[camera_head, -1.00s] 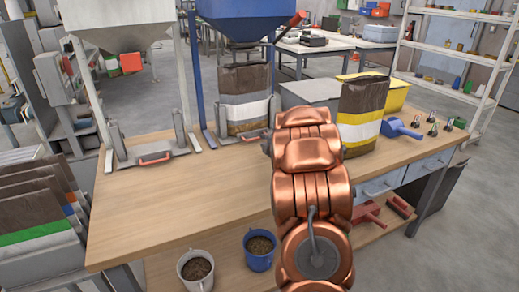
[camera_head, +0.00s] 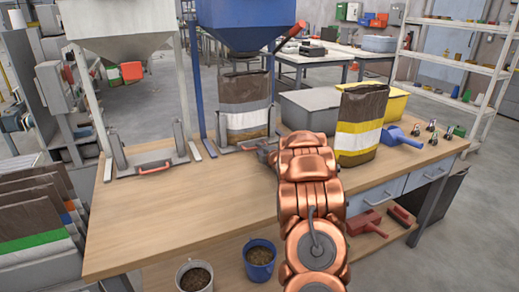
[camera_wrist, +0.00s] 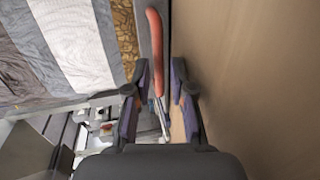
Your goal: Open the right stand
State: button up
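The right stand (camera_head: 223,130) is a grey clamp frame on the bench under the blue hopper. It holds an upright brown, grey and white bag (camera_head: 245,92), and the bag fills the left of the wrist view (camera_wrist: 75,40). The stand's red handle (camera_wrist: 156,45) runs along the bag's front, low over the bench. My gripper (camera_wrist: 160,75) is at the handle's right part, fingers apart on either side of it, with a gap showing. In the head view my gripper (camera_head: 267,152) is small and partly hidden by my copper arm.
The left stand (camera_head: 150,160) is empty under the white hopper (camera_head: 115,25). A brown, white and yellow bag (camera_head: 360,125) stands right of my arm, by a blue scoop (camera_head: 402,137). Two pellet mugs, one blue (camera_head: 260,257), are at the front. The bench's left-middle is clear (camera_head: 180,205).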

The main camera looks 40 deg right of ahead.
jog(key=shift+w+d, duration=0.3)
jog(key=shift+w, duration=0.4)
jog(key=shift+c, duration=0.3)
jog(key=shift+f, duration=0.1)
grip_shut()
